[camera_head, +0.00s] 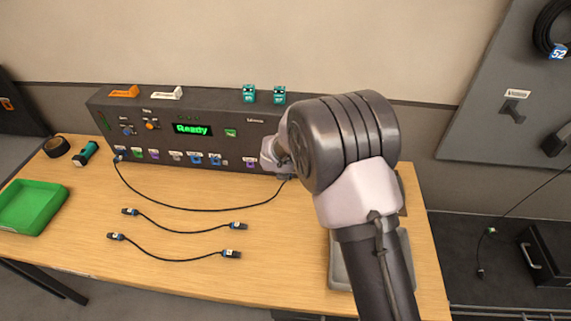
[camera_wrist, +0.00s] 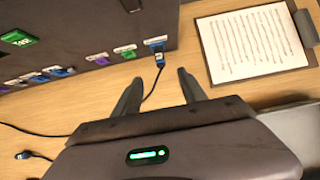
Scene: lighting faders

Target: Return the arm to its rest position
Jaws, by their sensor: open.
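My gripper (camera_wrist: 160,88) shows in the wrist view with its two dark fingers spread apart and nothing between them. Its tips are over the wooden table, close to the front of the dark control box. In the head view my arm covers the gripper and the right end of the box. The dark control box (camera_head: 215,165) stands at the back of the table, with a green "Ready" display (camera_head: 192,129). A black cable's plug (camera_wrist: 158,58) sits at a blue port on the box's front, just beyond the gripper fingers.
Two loose cables (camera_head: 180,230) (camera_head: 170,257) lie on the wooden table (camera_head: 100,270). A green tray (camera_head: 32,207), a tape roll (camera_head: 56,146) and a teal-and-black item (camera_head: 86,152) are at left. A clipboard with paper (camera_wrist: 252,42) lies right of the gripper.

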